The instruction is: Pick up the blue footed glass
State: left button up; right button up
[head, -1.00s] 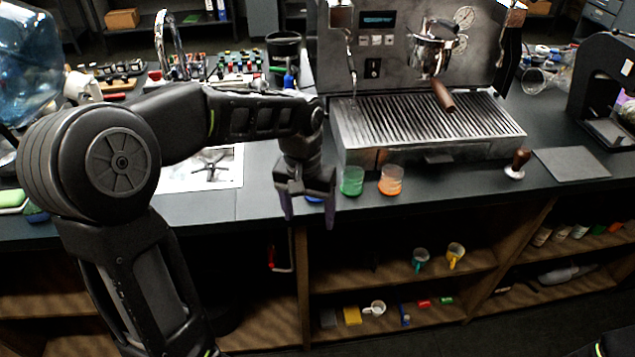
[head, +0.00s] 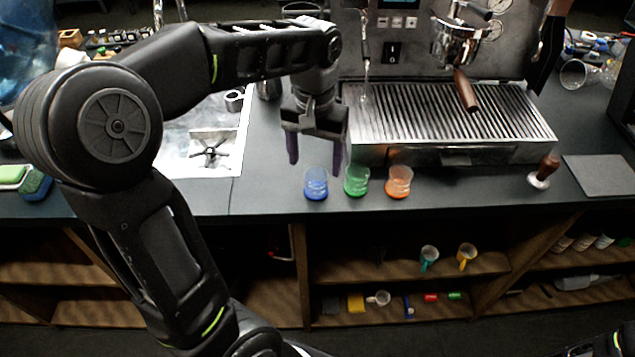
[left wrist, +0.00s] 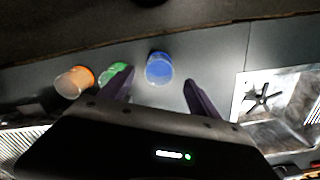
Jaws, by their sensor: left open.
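The blue footed glass (head: 316,184) stands upright on the dark counter near its front edge, in front of the espresso machine. It is leftmost in a row with a green glass (head: 356,181) and an orange glass (head: 398,182). My left gripper (head: 315,164) is open and empty, above and just behind the blue glass in the head view. In the left wrist view, the blue glass (left wrist: 159,68) shows beyond and between the two spread fingers (left wrist: 158,88). The green glass (left wrist: 115,73) is partly hidden by one finger. My right gripper is not in view.
The espresso machine's drip tray (head: 450,120) stands behind the glasses. A sink (head: 210,150) is at the left. A tamper (head: 543,172) and a dark mat (head: 600,175) are at the right. Cups stand on shelves below.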

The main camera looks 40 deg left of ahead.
aim_at(316, 181)
pick_arm(q)
jog(key=shift+f, duration=1.1)
jog(key=shift+f+p, duration=0.7)
jog(key=shift+f, duration=1.9)
grip_shut()
jog(key=shift+w+r, duration=0.1)
jog(key=shift+r, duration=0.05)
